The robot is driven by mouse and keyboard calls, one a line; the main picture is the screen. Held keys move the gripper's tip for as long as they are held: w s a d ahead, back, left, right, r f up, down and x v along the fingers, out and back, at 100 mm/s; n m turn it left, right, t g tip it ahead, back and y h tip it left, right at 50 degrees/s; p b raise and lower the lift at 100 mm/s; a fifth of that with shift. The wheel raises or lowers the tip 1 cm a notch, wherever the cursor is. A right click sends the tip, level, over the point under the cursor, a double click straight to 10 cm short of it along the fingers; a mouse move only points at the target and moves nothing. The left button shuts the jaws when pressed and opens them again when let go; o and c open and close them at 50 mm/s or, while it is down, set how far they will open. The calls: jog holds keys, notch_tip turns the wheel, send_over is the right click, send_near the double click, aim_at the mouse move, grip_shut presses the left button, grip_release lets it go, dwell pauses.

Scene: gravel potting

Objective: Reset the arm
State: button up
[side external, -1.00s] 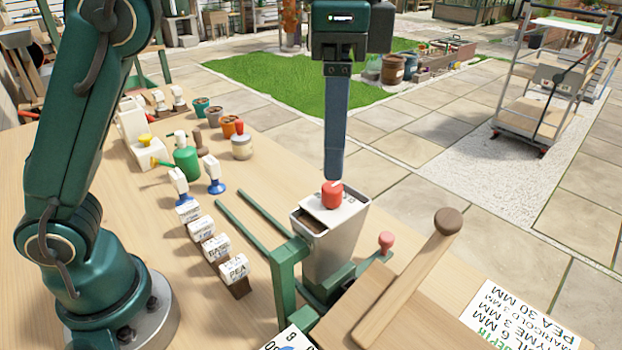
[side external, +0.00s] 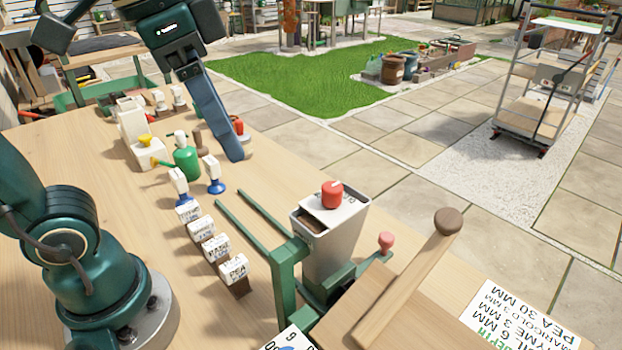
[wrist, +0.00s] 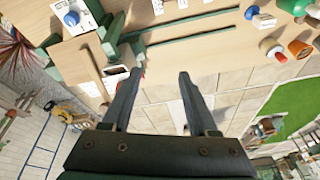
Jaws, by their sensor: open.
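My gripper (side external: 238,156) is raised over the far part of the wooden bench (side external: 120,215) in the side external view, tilted, with its tips in front of some small pots. In the wrist view my gripper (wrist: 155,80) shows two dark fingers spread apart with nothing between them. The grey metal hopper (side external: 332,245) with a red knob (side external: 332,194) on its lid stands in a green frame, well to the right of the gripper. Part of its top is uncovered and shows dark contents.
Labelled seed blocks (side external: 215,248) stand in a row left of the hopper. A green bottle (side external: 187,160), blue-based stamps (side external: 214,175) and a red-topped jar (side external: 239,130) stand near the gripper. A wooden lever (side external: 410,275) rises at the front right.

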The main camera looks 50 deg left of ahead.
notch_tip(320, 180, down, 10)
jog(key=s+a+n+t, duration=0.2)
jog(key=n, duration=0.1)
jog(key=shift+n, duration=0.4)
jog(key=shift+r, duration=0.1)
